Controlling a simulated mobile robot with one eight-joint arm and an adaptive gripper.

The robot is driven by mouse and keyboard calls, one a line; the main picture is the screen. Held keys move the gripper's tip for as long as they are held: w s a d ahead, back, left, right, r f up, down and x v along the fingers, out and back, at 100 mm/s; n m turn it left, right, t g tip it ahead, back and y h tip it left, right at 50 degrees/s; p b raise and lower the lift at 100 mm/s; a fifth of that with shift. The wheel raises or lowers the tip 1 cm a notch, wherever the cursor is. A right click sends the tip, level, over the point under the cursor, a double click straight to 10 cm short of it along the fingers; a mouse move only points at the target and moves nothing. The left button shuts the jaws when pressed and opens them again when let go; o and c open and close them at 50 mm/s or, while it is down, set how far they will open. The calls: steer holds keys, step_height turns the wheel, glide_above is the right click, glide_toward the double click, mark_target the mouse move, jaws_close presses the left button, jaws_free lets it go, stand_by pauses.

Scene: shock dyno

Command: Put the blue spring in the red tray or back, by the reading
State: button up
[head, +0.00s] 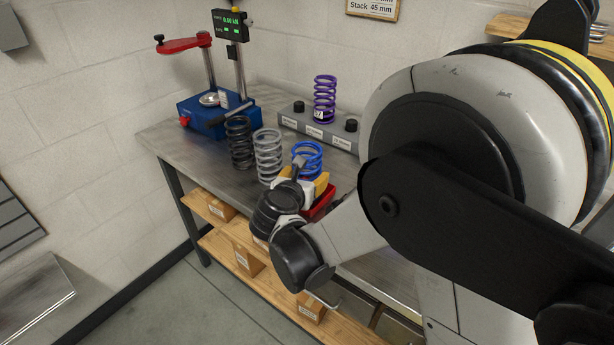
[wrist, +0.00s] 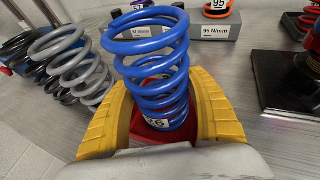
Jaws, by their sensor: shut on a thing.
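The blue spring (head: 307,157) stands upright between the yellow pads of my gripper (head: 306,184). In the wrist view the blue spring (wrist: 150,62) fills the middle, with a white tag reading about 26 low on it. My gripper (wrist: 162,95) is shut on its lower coils. The red tray (head: 320,206) shows partly beside and below the gripper at the bench's front edge. Red of the tray (wrist: 150,134) also shows behind and under the spring. Whether the spring touches the tray is hidden. The display (head: 230,24) on the blue press (head: 205,112) has small green digits ending in kN.
A black spring (head: 239,142) and a grey spring (head: 268,155) stand left of the gripper. A purple spring (head: 324,98) stands on the grey labelled rack (head: 318,128) behind. A red lever (head: 184,45) sticks out from the press. The bench (head: 165,137) is bare at front left.

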steer(key=shift+f, duration=0.15)
steer(key=o, duration=1.4)
